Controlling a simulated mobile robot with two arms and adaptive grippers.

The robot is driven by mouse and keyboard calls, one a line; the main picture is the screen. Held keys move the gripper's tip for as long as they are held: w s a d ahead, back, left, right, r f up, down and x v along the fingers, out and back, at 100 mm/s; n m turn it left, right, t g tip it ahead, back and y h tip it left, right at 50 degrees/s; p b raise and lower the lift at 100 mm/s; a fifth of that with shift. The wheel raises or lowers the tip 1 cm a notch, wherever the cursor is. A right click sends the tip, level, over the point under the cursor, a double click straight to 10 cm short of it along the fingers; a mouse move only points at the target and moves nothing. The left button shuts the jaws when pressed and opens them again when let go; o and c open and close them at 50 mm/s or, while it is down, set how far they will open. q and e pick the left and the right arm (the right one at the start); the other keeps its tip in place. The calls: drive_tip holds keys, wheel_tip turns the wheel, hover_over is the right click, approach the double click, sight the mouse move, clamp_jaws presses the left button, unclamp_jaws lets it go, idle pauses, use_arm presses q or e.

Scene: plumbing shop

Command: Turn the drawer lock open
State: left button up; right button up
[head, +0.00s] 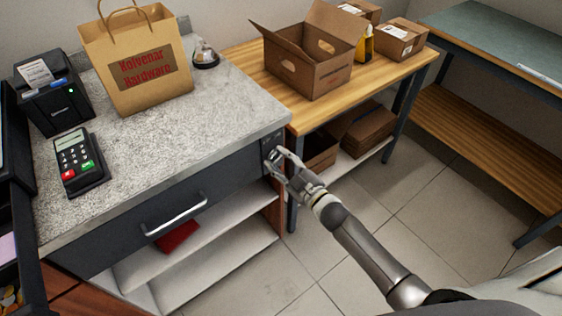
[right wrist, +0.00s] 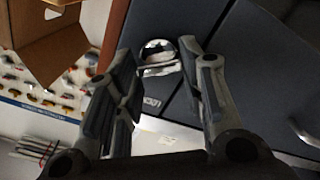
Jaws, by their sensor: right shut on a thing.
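The dark drawer (head: 125,222) with a silver bar handle (head: 175,215) is under the grey speckled counter, and its front looks closed. The lock, a small shiny metal piece (right wrist: 158,48), sits on the dark front at the drawer's right end. My right gripper (head: 275,160) is at that end, just below the counter edge. My left gripper is not in view.
On the counter (head: 225,110) stand a paper bag (head: 135,90), a card terminal (head: 80,162), a receipt printer (head: 52,95) and a bell (head: 205,55). Open shelves (head: 225,250) lie below the drawer. A wooden table (head: 385,80) with cardboard boxes stands close right. Floor (head: 400,180) is clear.

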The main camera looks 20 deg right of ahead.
drive_tip(key=n, duration=0.2)
drive_tip(key=n+b, duration=0.1)
drive_tip(key=n, duration=0.2)
drive_tip(key=shift+f+n, duration=0.2)
drive_tip(key=shift+n, duration=0.1)
drive_tip(key=n+b, duration=0.2)
drive_tip(key=n, duration=0.2)
drive_tip(key=shift+a+n, duration=0.1)
drive_tip(key=shift+n, duration=0.3)
drive_tip(key=o, duration=1)
drive_tip(key=v, duration=1.2)
